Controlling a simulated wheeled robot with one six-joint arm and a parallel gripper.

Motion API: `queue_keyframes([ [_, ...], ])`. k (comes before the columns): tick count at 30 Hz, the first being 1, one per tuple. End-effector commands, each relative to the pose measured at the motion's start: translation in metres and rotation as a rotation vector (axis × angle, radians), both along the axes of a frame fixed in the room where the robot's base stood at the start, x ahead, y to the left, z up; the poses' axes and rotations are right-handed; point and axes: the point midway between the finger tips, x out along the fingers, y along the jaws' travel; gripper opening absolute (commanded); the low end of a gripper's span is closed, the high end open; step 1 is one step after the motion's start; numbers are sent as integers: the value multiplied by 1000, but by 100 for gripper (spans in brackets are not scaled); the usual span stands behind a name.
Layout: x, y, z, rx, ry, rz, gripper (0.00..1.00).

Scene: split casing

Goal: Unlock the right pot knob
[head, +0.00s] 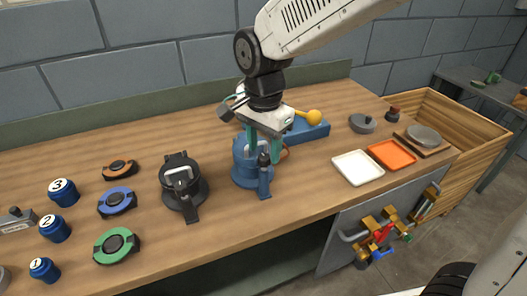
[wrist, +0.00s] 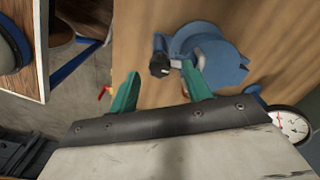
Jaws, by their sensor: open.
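The right pot (head: 243,172) is blue and round. A black knob (head: 263,159) stands at its front, above a blue upright part. The left pot (head: 176,200) is black, with a grey handle on top. My gripper (head: 264,157) is over the right pot, its teal fingers pointing down on either side of the knob. In the wrist view the blue pot (wrist: 225,58) lies beyond the fingers. The black knob (wrist: 158,65) is between the open fingertips of my gripper (wrist: 161,70). Whether the fingers touch it, I cannot tell.
Coloured discs (head: 117,202) and numbered blue jars (head: 62,192) stand at left. A blue block (head: 308,132) with a yellow ball (head: 314,117) is behind the blue pot. White (head: 358,168) and orange (head: 391,155) trays are at right. A dial gauge (wrist: 291,126) shows in the wrist view.

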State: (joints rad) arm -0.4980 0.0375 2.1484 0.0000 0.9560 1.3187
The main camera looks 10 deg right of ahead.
Motion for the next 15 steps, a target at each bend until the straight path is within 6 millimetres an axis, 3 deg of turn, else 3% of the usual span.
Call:
queue_keyframes([
  [6,0,0,-19,0,0,1,49],
  [14,0,0,-20,1,-1,1,49],
  [15,0,0,-20,1,-1,1,40],
])
